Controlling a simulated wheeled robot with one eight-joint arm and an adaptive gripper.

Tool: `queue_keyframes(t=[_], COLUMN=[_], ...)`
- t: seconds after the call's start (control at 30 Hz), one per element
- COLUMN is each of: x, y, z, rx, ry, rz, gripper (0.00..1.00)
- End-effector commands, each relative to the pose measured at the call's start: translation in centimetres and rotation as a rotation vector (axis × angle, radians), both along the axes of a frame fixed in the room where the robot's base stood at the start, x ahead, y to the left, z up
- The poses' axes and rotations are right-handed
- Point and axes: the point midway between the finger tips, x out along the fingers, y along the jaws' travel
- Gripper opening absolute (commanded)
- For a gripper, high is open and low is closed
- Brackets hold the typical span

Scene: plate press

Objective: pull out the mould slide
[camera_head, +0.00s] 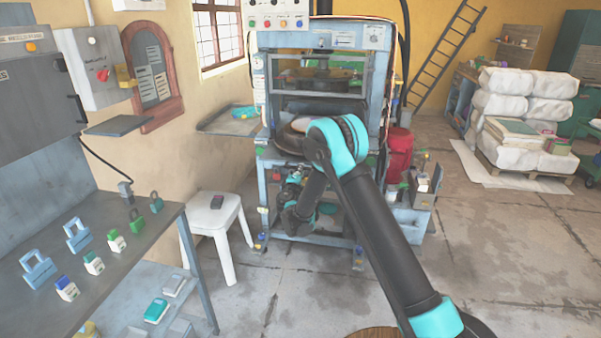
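The blue-grey plate press (258,100) stands at the back centre. A dark round part with a pale top, apparently the mould slide (290,138), shows at its front at mid height. My arm's elbow covers its right side, so I cannot tell how far it sits out. My arm rises from the lower right and bends down in front of the press. My gripper (294,178) appears to be at the press front, below that round part. It is small and partly hidden by my wrist, so its fingers and any contact are unclear.
A side tray (215,122) juts left from the press. A white stool (212,217) stands below it. A bench (120,250) with padlocks and tags fills the left. A red drum (400,150) stands right of the press. The floor at right is clear before the stacked sacks (500,105).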

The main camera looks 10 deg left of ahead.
Motion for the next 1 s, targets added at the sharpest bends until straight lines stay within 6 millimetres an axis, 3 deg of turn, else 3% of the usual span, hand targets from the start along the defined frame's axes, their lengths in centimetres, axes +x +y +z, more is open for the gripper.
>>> queue_keyframes(t=[0.1,0.47,1.0], x=[0.0,-0.5,-10.1], y=[0.0,0.1,0.4], z=[0.0,0.0,0.0], rx=[0.0,0.0,0.0], ry=[0.0,0.0,0.0], rz=[0.0,0.001,0.002], gripper=[0.33,0.33,0.33])
